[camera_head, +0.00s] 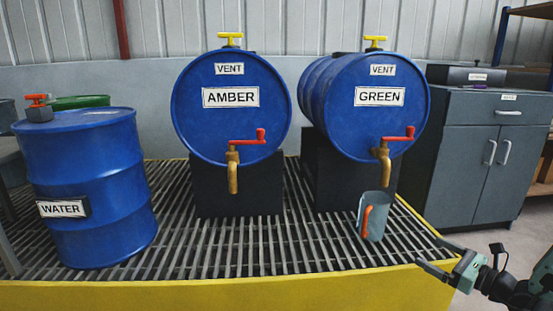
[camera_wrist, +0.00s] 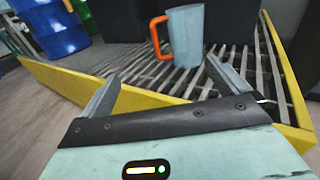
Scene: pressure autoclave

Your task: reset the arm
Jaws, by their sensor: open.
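My gripper (camera_head: 437,256) is at the lower right in the head view, beside the yellow front right corner of the grated platform. Its two fingers (camera_wrist: 165,88) are spread apart in the wrist view with nothing between them. A grey-blue jug (camera_head: 376,218) with an orange handle stands upright on the grate under the tap of the GREEN drum. In the wrist view the jug (camera_wrist: 186,38) is beyond my fingers, apart from them. The inside of the jug is hidden.
The AMBER drum (camera_head: 231,125) and GREEN drum (camera_head: 378,120) lie on black stands, each with a red-handled tap and yellow vent. A WATER drum (camera_head: 90,170) stands at left. The yellow platform edge (camera_head: 230,295) runs along the front. A grey cabinet (camera_head: 478,165) stands at right.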

